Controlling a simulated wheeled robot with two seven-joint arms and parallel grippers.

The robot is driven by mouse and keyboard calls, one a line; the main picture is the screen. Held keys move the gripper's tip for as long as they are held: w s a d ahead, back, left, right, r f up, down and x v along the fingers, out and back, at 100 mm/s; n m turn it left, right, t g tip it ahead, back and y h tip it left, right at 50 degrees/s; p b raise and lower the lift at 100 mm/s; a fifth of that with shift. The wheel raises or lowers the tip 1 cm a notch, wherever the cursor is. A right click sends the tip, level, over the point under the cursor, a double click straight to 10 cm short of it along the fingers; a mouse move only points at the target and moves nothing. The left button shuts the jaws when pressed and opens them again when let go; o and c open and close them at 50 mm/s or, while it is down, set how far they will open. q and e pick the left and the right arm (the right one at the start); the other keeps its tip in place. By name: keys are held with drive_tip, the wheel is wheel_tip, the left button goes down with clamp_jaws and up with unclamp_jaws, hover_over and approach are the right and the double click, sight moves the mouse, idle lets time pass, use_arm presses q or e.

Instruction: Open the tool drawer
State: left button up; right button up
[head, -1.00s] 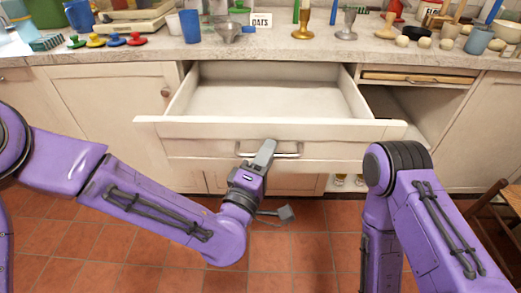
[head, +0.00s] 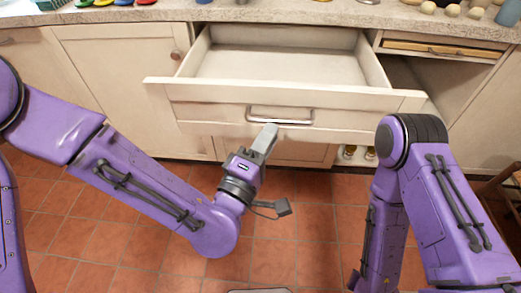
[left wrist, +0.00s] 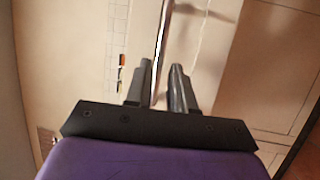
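The tool drawer (head: 355,98) is pulled out of the cabinet in the head view, and its visible inside is empty. Its metal bar handle (head: 280,115) is on the drawer front. My left gripper (head: 266,136) is just below and in front of the handle, pointing up at the drawer front. My right gripper is out of the picture.
The stone counter (head: 220,14) runs along the top, with several small items at its edge. A closed cabinet door (head: 115,80) is left of the drawer. A shallow wooden drawer (head: 440,49) and an open recess are at the right. The tiled floor (head: 110,240) is clear in front.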

use_arm(q)
drive_tip(key=p+v, duration=0.5)
drive_tip(key=shift+s+p, duration=0.1)
drive_tip(key=shift+p, duration=0.2)
